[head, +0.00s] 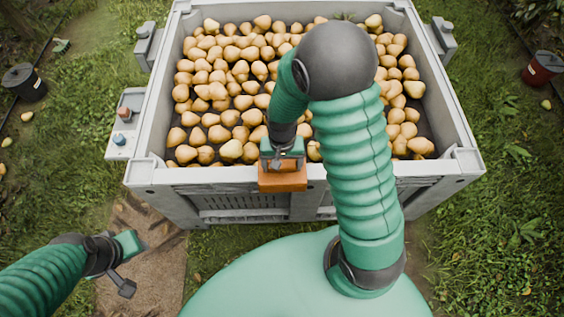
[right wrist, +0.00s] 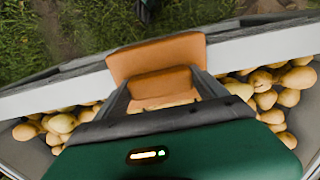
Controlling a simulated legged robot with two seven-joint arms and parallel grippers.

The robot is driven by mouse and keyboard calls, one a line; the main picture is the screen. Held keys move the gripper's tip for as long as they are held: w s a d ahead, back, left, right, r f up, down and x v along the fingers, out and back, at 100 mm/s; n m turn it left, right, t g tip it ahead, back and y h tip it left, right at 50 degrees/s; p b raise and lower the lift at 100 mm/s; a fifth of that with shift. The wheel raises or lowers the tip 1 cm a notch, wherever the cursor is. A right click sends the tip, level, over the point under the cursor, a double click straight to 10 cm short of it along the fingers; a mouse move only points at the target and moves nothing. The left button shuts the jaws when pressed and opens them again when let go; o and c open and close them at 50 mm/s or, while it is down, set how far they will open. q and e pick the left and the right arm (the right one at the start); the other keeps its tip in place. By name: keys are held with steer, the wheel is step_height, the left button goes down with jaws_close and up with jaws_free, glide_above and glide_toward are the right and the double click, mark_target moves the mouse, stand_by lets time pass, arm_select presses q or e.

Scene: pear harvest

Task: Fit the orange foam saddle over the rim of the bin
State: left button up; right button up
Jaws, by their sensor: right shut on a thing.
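The orange foam saddle (head: 282,181) is at the near rim of the grey bin (head: 228,176), around the middle of that side. My right gripper (head: 283,160) is shut on the saddle from above. In the right wrist view the saddle (right wrist: 158,65) lies across the pale rim (right wrist: 255,50), with one part on the outer side and one between my fingers on the pear side. Whether it is seated fully down on the rim I cannot tell. My left gripper (head: 128,262) is low at the left, away from the bin; its two fingers are spread apart and nothing shows between them.
Many pears (head: 235,85) fill the bin below its rim. A small grey side tray (head: 126,125) hangs on the bin's left side. A dark bucket (head: 25,82) stands at the far left and a red one (head: 541,69) at the far right. Grass surrounds the bin.

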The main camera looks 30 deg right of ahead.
steer(key=shift+a, duration=0.1)
steer(key=shift+f, duration=0.25)
stand_by(0.5)
steer(key=o, duration=1.3)
steer(key=shift+s, duration=0.1)
